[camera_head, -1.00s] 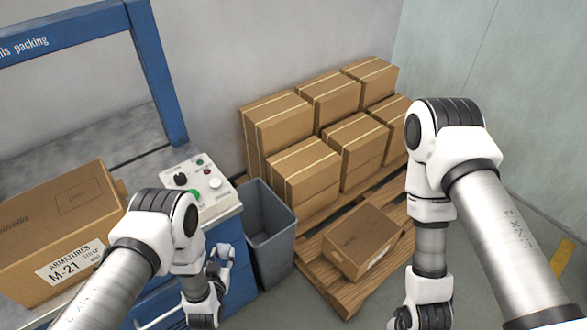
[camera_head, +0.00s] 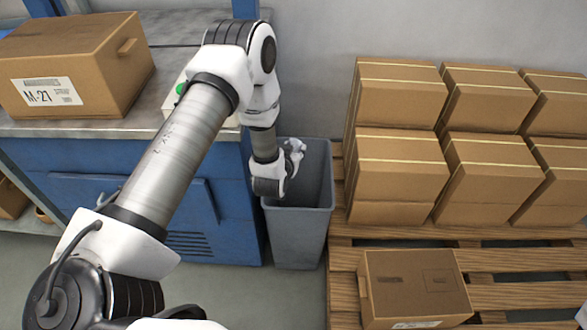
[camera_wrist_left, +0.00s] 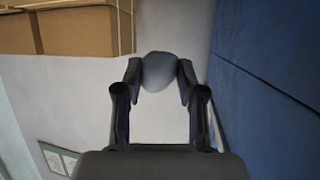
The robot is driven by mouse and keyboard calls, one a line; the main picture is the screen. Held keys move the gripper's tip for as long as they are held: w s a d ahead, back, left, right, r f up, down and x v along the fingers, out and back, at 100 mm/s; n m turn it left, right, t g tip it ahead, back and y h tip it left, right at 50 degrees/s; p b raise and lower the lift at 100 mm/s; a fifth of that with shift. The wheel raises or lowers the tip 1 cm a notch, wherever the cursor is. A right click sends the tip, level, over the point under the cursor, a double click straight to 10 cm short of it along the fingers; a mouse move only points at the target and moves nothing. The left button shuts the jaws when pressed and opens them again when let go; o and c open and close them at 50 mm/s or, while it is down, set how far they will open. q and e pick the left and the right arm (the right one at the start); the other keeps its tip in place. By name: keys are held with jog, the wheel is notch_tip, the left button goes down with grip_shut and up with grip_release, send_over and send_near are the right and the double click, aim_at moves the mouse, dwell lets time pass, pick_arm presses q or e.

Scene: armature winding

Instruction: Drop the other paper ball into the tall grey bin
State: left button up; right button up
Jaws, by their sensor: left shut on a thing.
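The tall grey bin (camera_head: 300,235) stands on the floor between the blue workbench and the pallet, its top open. My left gripper (camera_head: 294,152) is at the bin's mouth, near its rear left side, and is mostly hidden by its own wrist. In the left wrist view, the left gripper (camera_wrist_left: 159,75) is shut on a rounded greyish paper ball (camera_wrist_left: 159,72), held between the fingertips. I cannot see the inside bottom of the bin. My right gripper is not in view.
The blue workbench (camera_head: 205,200) is directly left of the bin, with a labelled carton (camera_head: 80,65) on top. Stacked cartons (camera_head: 400,165) stand on a wooden pallet (camera_head: 345,265) to the right. A single carton (camera_head: 415,285) lies at the pallet's front.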

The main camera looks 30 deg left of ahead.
pick_arm(q)
notch_tip(320, 180, down, 6)
jog(key=b, duration=0.5)
jog(key=shift+a, duration=0.1)
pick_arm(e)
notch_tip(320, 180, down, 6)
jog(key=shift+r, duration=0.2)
pick_arm(q)
jog(key=o, duration=0.8)
jog(key=shift+c, duration=0.2)
jog(key=shift+s, duration=0.1)
jog(key=v, duration=1.2)
